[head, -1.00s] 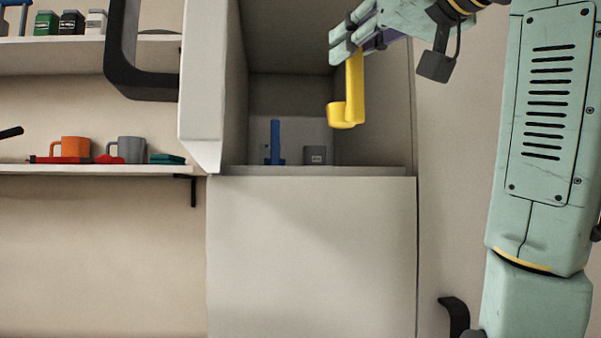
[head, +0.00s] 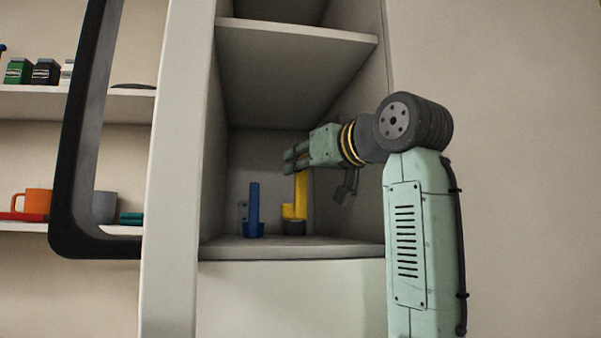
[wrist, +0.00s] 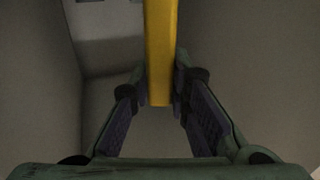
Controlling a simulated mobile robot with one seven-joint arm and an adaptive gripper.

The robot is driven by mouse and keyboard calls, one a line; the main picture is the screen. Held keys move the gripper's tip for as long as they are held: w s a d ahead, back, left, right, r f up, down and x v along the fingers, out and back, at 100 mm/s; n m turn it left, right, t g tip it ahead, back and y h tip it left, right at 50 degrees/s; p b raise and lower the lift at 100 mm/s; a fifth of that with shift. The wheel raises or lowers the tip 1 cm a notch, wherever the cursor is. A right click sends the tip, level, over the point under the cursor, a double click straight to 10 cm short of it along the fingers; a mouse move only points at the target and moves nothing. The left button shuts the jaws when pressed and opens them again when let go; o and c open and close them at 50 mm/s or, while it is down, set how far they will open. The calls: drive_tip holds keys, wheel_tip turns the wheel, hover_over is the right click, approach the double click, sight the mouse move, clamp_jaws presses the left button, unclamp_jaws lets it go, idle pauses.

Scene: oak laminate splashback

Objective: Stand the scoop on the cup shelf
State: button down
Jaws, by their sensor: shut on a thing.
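The yellow scoop (head: 301,190) hangs upright, bowl down, inside the open cupboard. My gripper (head: 290,161) is shut on the top of its handle. In the wrist view the yellow handle (wrist: 160,50) runs between my two fingers (wrist: 160,90). The scoop's bowl shows just above a dark grey cup-like thing (head: 294,228) on the cupboard's lower shelf (head: 225,249); I cannot tell whether they touch. A shelf with mugs (head: 25,227) is at the far left, partly hidden by the black handle.
A blue scoop-like thing (head: 254,212) stands left of the yellow scoop. The open door (head: 175,150) with its black handle (head: 75,130) is on the left. An upper shelf (head: 300,32) is above my gripper. An orange mug (head: 39,201) and a grey mug (head: 104,207) are outside.

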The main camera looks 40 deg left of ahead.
sight(303, 181)
drive_tip(key=shift+w+a+f, duration=0.1)
drive_tip(key=shift+a+f, duration=0.05)
drive_tip(key=shift+f, duration=1.65)
drive_tip(key=shift+f, duration=0.15)
drive_tip(key=c, duration=1.5)
unclamp_jaws()
drive_tip(key=b+v, duration=0.4)
drive_tip(key=v, duration=0.8)
